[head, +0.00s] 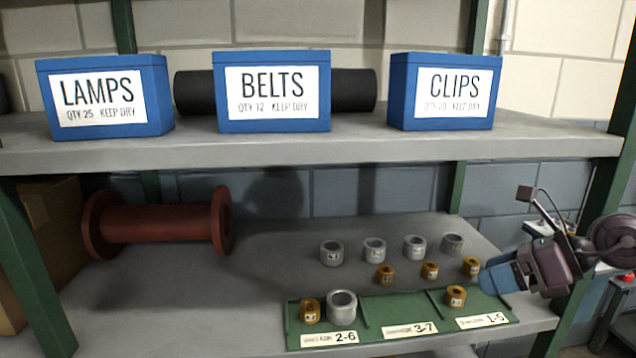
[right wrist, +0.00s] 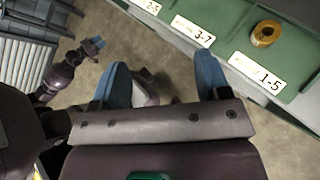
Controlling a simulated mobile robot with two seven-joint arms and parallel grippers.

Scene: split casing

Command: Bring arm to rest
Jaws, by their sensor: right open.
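My right gripper (head: 490,277) is at the right end of the lower shelf in the head view, beside the green tray (head: 395,309). In the right wrist view its blue fingers (right wrist: 161,78) are apart with nothing between them. A brass ring (head: 456,297) sits in the tray's 1-5 compartment and also shows in the right wrist view (right wrist: 266,33). Another brass ring (head: 309,311) and a grey ring (head: 342,306) sit in the 2-6 compartment. The 3-7 compartment is empty. My left gripper (right wrist: 96,44) shows small in the right wrist view; its opening is unclear.
Several grey rings (head: 374,250) and brass rings (head: 429,270) stand behind the tray. A red-brown spool (head: 158,223) lies to the left. Blue boxes (head: 273,92) stand on the upper shelf (head: 300,151). A green post (head: 600,190) rises near my right arm.

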